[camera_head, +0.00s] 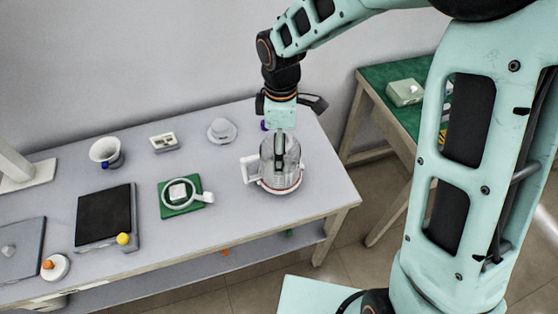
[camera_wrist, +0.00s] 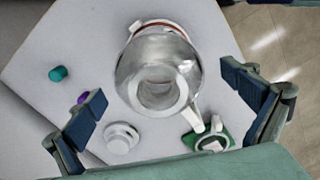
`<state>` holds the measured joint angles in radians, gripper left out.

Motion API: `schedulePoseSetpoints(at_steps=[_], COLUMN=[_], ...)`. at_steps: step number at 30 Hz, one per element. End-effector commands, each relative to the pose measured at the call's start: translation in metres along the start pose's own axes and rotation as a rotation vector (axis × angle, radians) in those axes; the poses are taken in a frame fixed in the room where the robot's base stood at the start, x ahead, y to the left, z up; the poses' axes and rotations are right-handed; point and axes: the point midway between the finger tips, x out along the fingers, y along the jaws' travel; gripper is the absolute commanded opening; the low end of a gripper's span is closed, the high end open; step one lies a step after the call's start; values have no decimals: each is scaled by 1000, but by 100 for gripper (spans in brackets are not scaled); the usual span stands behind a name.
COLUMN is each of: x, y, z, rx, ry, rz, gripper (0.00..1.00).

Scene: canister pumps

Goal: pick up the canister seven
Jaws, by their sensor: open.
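A clear, rounded canister (camera_head: 288,172) with a white side handle and a red-and-white base ring stands at the right end of the grey table (camera_head: 235,225). No number is legible on it, so I cannot tell if it is canister seven. In the wrist view the canister (camera_wrist: 158,62) shows its round mouth, with the handle toward the lower right. My gripper (camera_head: 280,150) points down over the canister and overlaps it in the head view. In the wrist view my gripper (camera_wrist: 168,106) has its fingers wide apart, with no visible contact on the canister.
A green board (camera_head: 184,207) with a white ring, a black pad (camera_head: 104,214), a white cup (camera_head: 105,152), a small box (camera_head: 165,141) and a white round piece (camera_head: 221,130) lie leftward. A teal cylinder (camera_wrist: 58,73) is nearby. A green-topped table (camera_head: 390,75) stands right.

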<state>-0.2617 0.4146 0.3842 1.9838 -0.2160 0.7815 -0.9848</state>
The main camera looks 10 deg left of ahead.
Motion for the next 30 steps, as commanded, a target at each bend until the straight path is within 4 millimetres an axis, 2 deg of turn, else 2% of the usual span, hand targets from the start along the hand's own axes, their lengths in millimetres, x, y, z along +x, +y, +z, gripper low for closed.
schedulePoseSetpoints(at_steps=[9, 18, 30], x=[44, 48, 48], y=[0, 1, 1], z=[-2, -2, -2], rx=[-1, 1, 1], ry=[-1, 0, 0], rz=[-3, -1, -1], gripper=[99, 99, 55])
